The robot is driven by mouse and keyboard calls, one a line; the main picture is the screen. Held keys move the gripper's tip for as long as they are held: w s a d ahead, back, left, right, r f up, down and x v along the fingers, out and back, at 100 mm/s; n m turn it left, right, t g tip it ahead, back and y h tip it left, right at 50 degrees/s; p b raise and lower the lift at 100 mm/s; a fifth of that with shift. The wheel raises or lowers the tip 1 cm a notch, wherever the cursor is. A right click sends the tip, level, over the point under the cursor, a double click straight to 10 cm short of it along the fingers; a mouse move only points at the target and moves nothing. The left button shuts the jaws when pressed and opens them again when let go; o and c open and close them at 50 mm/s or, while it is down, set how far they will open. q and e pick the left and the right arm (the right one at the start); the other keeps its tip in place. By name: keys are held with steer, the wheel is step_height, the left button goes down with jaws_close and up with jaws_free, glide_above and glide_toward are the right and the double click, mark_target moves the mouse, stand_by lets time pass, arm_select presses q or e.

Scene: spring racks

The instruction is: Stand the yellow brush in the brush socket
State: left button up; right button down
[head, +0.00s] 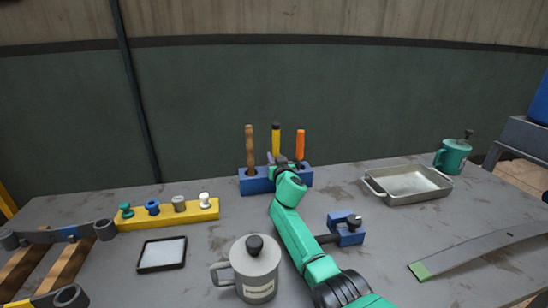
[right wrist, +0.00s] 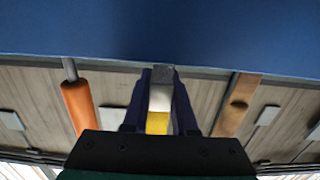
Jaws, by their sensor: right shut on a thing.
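The yellow brush (head: 275,143) stands upright with a black top end, in the middle of the blue rack (head: 256,187) between two other tools. My right gripper (head: 281,162) is in front of the rack and shut on the brush. In the right wrist view, the dark fingers (right wrist: 160,105) close on both sides of the brush (right wrist: 157,123), which shows yellow, then a pale band and a grey end towards the blue rack (right wrist: 160,30). I cannot tell whether the brush's end is inside the socket; the gripper and rack hide it. My left gripper is not in view.
A wooden-handled tool (head: 249,148) and an orange-handled tool (head: 300,145) stand close on either side. A small blue clamp-like block (head: 350,237), a grey mug (head: 257,292), a yellow peg rail (head: 170,219) and a metal tray (head: 410,196) sit around my arm.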

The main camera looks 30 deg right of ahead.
mark_target(275, 140)
step_height(275, 140, up, 2)
steer(key=shift+s+r+p, duration=0.1)
steer(key=shift+r+p, duration=0.05)
steer(key=shift+p, duration=0.4)
steer(key=shift+r+p, duration=1.85)
steer(key=shift+r, duration=0.15)
steer(key=shift+r, duration=0.1)
